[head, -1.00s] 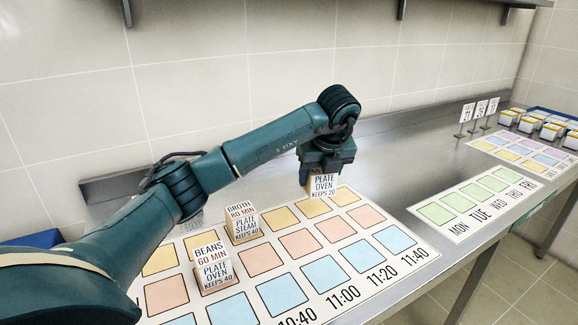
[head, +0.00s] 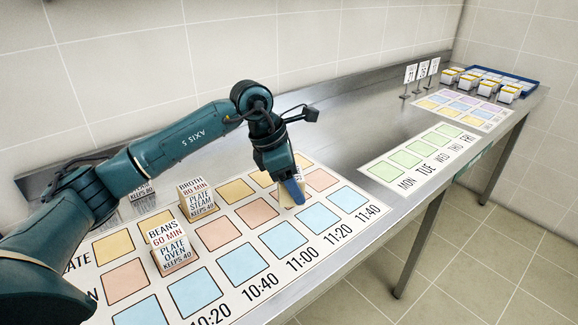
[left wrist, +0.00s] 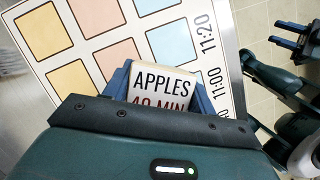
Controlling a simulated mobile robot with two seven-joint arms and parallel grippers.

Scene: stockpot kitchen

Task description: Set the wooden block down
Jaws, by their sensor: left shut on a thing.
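My left gripper (head: 291,190) points down at the printed board (head: 235,308), with its blue fingers shut on a pale wooden block (head: 284,197). In the left wrist view the block (left wrist: 163,82) reads "APPLES" and a partly hidden "40 MIN" between the fingers. My right gripper (left wrist: 283,33) shows small at the right of the left wrist view, its two blue fingers apart and empty.
A BEANS block (head: 170,246) stands on a red square and a BROTH block (head: 198,199) on a yellow one, left of my gripper. The blue squares in front are bare. A weekday strip (head: 420,155), number signs (head: 422,72) and a blue tray (head: 530,88) lie farther right.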

